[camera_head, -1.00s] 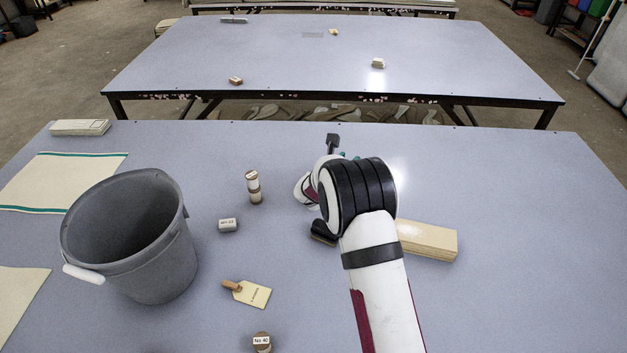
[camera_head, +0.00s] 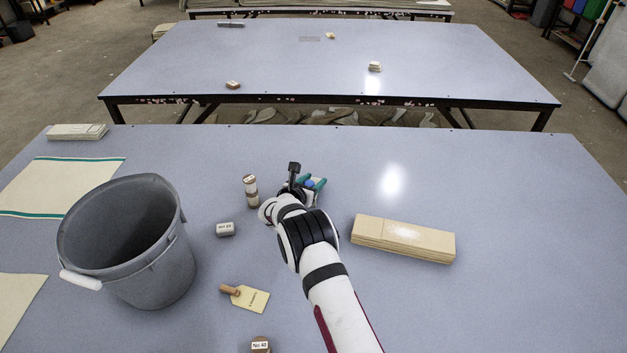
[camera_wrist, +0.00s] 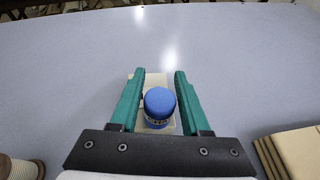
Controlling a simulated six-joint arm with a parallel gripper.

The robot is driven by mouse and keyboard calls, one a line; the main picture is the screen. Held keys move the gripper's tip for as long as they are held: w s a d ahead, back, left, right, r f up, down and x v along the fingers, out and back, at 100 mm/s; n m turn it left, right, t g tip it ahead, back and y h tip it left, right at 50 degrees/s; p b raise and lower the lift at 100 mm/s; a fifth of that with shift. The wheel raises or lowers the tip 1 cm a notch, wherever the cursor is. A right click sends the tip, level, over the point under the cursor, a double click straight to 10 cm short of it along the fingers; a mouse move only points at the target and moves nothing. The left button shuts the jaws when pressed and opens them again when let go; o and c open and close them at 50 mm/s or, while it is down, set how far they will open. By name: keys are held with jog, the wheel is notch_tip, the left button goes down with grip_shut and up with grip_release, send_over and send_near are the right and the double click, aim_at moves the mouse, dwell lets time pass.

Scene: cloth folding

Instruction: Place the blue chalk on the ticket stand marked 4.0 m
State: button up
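The blue chalk (camera_wrist: 158,102) is a short round piece with a printed band below its blue top. In the wrist view it lies between the two teal fingers of my gripper (camera_wrist: 159,85), with a narrow gap showing at each side, so the fingers look open around it. A beige ticket-like piece (camera_wrist: 137,84) shows beneath and behind the chalk; its marking is hidden. In the head view the blue top (camera_head: 310,183) shows between the teal fingers, right of the spool. A yellowish ticket (camera_head: 252,299) with a wooden peg lies at the front; its print is too small to read.
A grey bucket (camera_head: 130,240) stands at left. A spool (camera_head: 250,190), a small white labelled block (camera_head: 225,229) and a brown piece labelled No 40 (camera_head: 261,345) stand near the arm. A long wooden stack (camera_head: 403,238) lies right.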

jog(key=shift+o, duration=1.1)
